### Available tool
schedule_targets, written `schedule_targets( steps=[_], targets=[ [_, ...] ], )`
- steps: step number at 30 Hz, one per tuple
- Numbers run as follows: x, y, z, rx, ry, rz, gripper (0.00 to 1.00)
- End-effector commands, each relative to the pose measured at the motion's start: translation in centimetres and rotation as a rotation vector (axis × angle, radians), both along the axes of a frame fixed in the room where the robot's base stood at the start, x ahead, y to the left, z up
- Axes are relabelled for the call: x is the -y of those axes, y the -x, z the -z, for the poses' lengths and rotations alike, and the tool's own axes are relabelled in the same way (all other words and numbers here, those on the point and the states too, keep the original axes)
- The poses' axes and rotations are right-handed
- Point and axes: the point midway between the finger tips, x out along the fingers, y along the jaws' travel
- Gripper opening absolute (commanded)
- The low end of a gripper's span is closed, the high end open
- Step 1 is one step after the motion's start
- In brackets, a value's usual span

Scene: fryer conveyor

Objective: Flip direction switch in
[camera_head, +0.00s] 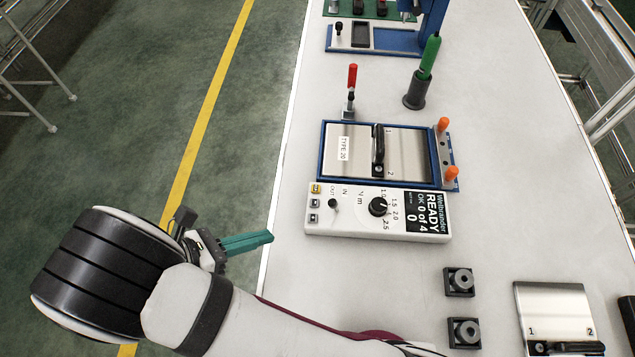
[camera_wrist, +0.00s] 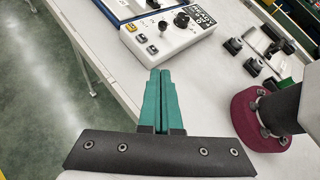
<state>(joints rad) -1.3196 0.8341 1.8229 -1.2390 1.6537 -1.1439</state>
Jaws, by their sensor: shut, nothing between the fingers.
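The direction switch (camera_head: 334,203) is a small black toggle on the white control box (camera_head: 345,229), between the labels OUT and IN. Which way its lever leans is too small to tell. It also shows near the top of the wrist view (camera_wrist: 162,25). My gripper (camera_head: 270,238) has green fingers, pressed together and empty. In the head view it is left of the box, by the table's left edge and apart from the switch. In the wrist view its fingertips (camera_wrist: 160,72) point toward the box, which lies beyond them.
The box also has a black dial (camera_head: 378,206), small buttons and a READY display (camera_head: 428,212). Behind it are a blue-framed fixture (camera_head: 323,150), a red-handled clamp (camera_head: 351,78) and a green-handled tool (camera_head: 430,58). Black blocks (camera_head: 460,281) and a metal plate (camera_head: 555,310) lie at front right.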

Motion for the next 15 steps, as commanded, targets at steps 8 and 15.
schedule_targets(
  steps=[8,15],
  targets=[
    [0.5,-0.3,0.2,0.002,-0.001,0.007,0.0],
    [3.7,-2.5,2.4,-0.001,0.001,0.01,0.0]
  ],
)
